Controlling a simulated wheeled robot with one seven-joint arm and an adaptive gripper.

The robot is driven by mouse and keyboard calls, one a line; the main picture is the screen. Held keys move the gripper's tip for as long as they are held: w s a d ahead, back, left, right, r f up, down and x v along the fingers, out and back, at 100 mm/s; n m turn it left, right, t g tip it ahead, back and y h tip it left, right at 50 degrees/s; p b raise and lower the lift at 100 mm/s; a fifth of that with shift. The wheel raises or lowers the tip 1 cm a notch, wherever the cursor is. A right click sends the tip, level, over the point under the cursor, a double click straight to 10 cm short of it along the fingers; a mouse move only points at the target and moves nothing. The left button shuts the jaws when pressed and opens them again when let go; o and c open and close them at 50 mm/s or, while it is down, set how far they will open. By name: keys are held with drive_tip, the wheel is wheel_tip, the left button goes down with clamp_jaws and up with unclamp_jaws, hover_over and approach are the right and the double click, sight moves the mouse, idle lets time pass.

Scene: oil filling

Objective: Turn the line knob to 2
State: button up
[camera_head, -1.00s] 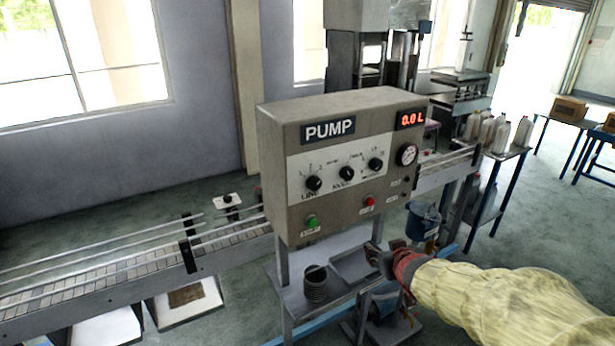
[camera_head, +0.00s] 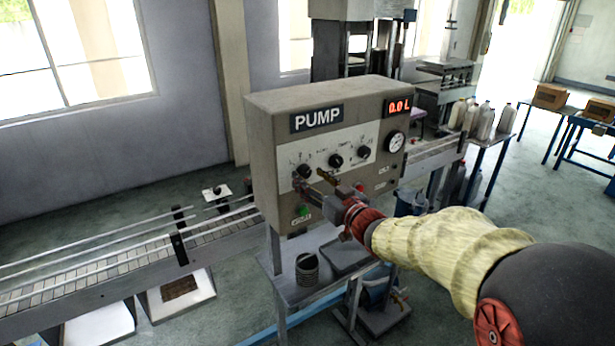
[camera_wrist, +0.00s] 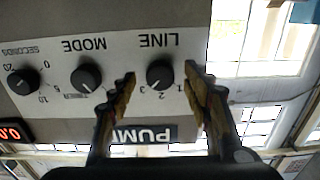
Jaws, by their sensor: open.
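The line knob (camera_head: 304,171) is the leftmost of three black knobs on the pump panel in the head view. In the wrist view, which is upside down, the line knob (camera_wrist: 160,73) sits under the word LINE, with marks 1, 2 and 3 around it. Its pale pointer seems to lie toward the 3 side, but it is small. My gripper (camera_head: 309,178) is at the panel, open. In the wrist view its fingers (camera_wrist: 161,74) stand on either side of the line knob, with gaps showing; contact is not visible.
The mode knob (camera_wrist: 87,78) is close beside one finger, with the seconds knob (camera_wrist: 23,82) farther off. A green button (camera_head: 303,211) sits below the line knob. A conveyor (camera_head: 130,262) runs along the left.

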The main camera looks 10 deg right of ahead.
drive_tip(key=shift+x, duration=1)
drive_tip(key=shift+c, duration=1.2)
drive_tip(key=c, duration=0.9)
